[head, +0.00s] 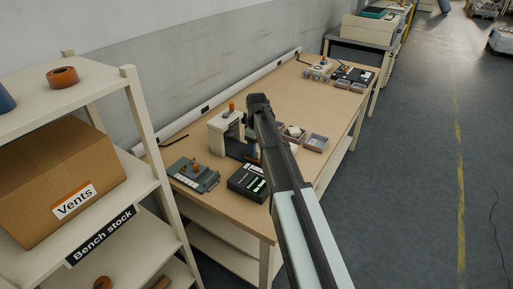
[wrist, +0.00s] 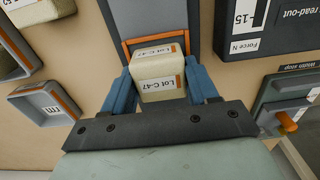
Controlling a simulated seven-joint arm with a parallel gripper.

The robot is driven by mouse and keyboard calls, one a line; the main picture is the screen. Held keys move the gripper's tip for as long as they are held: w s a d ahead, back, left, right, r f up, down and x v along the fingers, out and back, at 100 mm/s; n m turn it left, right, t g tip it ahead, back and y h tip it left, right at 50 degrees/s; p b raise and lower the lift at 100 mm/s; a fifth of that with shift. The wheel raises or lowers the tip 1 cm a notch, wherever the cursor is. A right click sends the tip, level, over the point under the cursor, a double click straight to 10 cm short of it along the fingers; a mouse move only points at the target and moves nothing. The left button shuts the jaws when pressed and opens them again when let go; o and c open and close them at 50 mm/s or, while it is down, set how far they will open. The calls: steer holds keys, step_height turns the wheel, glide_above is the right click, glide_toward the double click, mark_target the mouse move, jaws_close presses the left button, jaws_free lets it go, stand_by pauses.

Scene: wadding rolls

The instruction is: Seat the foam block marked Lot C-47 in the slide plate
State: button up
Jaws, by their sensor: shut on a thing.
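My gripper (wrist: 159,80) is shut on a cream foam block (wrist: 160,87) in the wrist view. Its blue fingers press the block's left and right sides. Two faces of the block show "Lot C-47" labels. The grey slide plate (wrist: 151,15) lies just beyond, with an orange edge framing the far end and sides of the block. I cannot tell whether the block is above the plate or down in it. In the head view my arm covers most of the gripper, and the block cannot be made out.
A dark read-out box (wrist: 262,40) and a width-stop device (wrist: 290,105) with an orange knob stand to the right in the wrist view. A labelled grey tray (wrist: 30,92) and another foam block (wrist: 38,10) are left. A shelf (head: 150,160) stands left of the bench.

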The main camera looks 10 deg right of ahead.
steer(key=o, duration=1.3)
steer(key=shift+r, duration=4)
